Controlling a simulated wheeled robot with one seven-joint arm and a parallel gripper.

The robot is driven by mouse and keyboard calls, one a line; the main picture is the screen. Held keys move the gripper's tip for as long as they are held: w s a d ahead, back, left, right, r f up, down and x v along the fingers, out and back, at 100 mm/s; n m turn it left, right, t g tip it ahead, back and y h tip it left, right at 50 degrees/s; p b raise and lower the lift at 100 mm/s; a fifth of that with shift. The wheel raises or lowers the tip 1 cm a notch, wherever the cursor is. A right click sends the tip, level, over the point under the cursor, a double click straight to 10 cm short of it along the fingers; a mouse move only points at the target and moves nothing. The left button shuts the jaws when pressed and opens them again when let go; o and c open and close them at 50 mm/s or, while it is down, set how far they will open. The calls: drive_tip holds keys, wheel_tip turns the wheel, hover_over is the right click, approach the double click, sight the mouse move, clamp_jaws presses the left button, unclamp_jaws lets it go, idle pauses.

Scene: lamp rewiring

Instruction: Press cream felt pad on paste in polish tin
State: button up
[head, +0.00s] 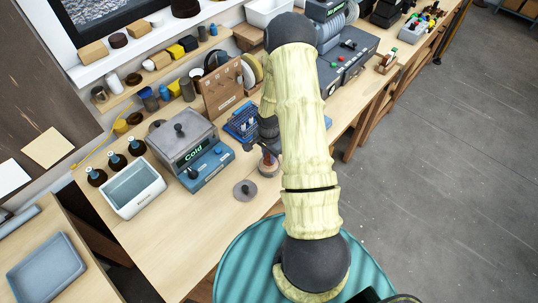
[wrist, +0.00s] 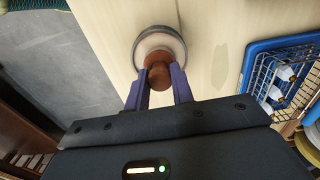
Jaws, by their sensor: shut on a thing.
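My gripper (wrist: 160,78) is shut on the brown knob (wrist: 158,62) of the felt pad.
A blue tray with a wire rack (wrist: 250,68) stands close by. A blue device marked Cold (head: 207,168) and a white basin (head: 132,188) stand further left. The bench front (head: 190,240) is clear.

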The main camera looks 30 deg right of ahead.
drive_tip(key=shift+r+p, duration=1.9)
drive_tip(key=shift+r, duration=1.3)
drive_tip(key=shift+s+a, duration=0.1)
